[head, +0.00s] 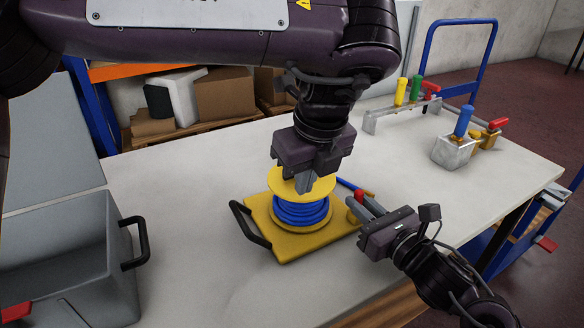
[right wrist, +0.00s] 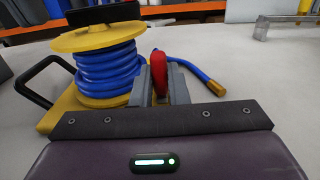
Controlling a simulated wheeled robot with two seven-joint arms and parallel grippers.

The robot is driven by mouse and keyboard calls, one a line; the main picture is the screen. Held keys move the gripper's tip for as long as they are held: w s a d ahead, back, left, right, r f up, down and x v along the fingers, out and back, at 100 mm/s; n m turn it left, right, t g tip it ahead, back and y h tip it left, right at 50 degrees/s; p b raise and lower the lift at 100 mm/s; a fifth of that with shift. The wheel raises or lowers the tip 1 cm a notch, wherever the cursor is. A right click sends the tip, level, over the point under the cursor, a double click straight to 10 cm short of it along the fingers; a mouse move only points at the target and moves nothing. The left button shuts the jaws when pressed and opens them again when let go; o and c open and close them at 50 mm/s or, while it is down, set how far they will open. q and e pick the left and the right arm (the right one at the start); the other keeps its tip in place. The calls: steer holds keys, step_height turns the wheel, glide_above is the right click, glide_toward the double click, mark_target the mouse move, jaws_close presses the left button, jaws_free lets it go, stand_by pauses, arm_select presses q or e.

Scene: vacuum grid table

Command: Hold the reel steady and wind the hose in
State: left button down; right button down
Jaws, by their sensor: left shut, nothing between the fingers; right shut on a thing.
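The reel, with a yellow top flange (head: 281,181) and blue hose (head: 301,209) wound on it, stands on a yellow base plate (head: 262,240) with a black handle. It also shows in the right wrist view (right wrist: 92,38). My left gripper (head: 305,188) is shut and empty, pointing down at the top flange; contact is unclear. My right gripper (head: 362,207) is shut on the red crank knob (right wrist: 160,72) beside the reel. The loose hose end with a brass tip (right wrist: 216,89) lies on the table right of the reel. The crank's arm is mostly hidden.
A grey bin (head: 70,255) with a black handle stands at the left. A metal rack (head: 402,114) with coloured handles and a block (head: 453,151) with a blue handle stand at the back right. The white table (head: 180,190) between bin and reel is clear.

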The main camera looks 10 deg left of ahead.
mark_target(285, 185)
arm_select(q)
steer(key=shift+w+a+f, duration=0.15)
steer(key=shift+w+a, duration=0.6)
steer(key=shift+w, duration=0.05)
steer(key=shift+w+a+f, duration=0.15)
steer(key=shift+w+a, duration=0.55)
steer(key=shift+w, duration=0.05)
steer(key=shift+a+m, duration=0.1)
steer(key=shift+m, duration=0.6)
steer(key=shift+w+a+m, duration=0.1)
steer(key=shift+a+m, duration=0.1)
steer(key=shift+m, duration=0.4)
steer(key=shift+w+a+m+t+h, duration=0.1)
steer(key=shift+a+m+t+h, duration=0.1)
steer(key=shift+m+t+h, duration=0.1)
